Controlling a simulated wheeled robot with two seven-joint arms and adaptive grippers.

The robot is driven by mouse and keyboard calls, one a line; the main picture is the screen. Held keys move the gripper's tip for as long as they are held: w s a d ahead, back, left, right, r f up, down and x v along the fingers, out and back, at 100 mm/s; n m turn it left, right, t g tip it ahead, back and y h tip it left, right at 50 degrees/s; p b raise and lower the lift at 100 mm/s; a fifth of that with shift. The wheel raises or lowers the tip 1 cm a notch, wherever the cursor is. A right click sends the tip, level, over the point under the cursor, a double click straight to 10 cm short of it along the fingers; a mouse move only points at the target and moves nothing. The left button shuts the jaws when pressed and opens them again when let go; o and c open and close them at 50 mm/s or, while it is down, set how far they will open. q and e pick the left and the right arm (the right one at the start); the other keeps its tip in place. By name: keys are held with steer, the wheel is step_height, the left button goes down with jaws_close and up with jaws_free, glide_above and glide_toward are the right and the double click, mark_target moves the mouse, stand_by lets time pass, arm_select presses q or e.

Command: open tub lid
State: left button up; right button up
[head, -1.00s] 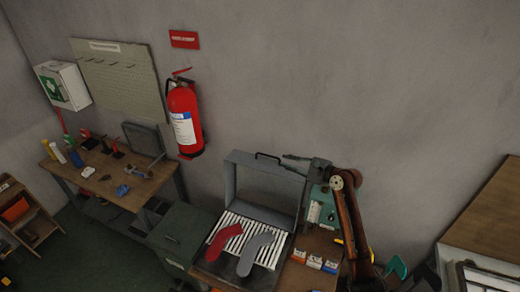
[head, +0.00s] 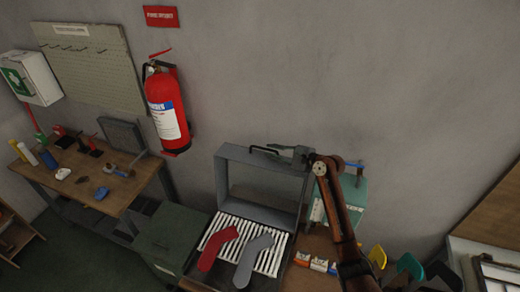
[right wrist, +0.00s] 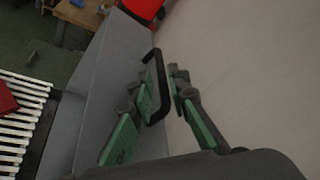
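The tub (head: 186,268) is a grey box at the lower middle of the head view. Its grey framed lid (head: 223,185) stands raised at the back, against the wall side. A black handle (head: 262,149) sits on the lid's upper edge and also shows in the right wrist view (right wrist: 149,68). My right gripper (head: 284,149) reaches the handle from the right. In the right wrist view its green-padded fingers (right wrist: 161,92) close in on both sides of the handle bar. My left gripper is in no view.
A red sock (head: 218,247) and a grey sock (head: 252,258) lie on white slats (head: 272,262). A green cabinet (head: 168,238) stands left of the tub. A teal machine (head: 352,195) and small boxes (head: 318,264) are right. A fire extinguisher (head: 167,110) hangs on the wall.

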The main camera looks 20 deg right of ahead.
mark_target(263, 149)
steer(key=shift+p+x, duration=0.3)
steer(key=shift+x, duration=2.75)
steer(key=shift+c, duration=0.5)
jaws_close()
steer(key=shift+a, duration=0.1)
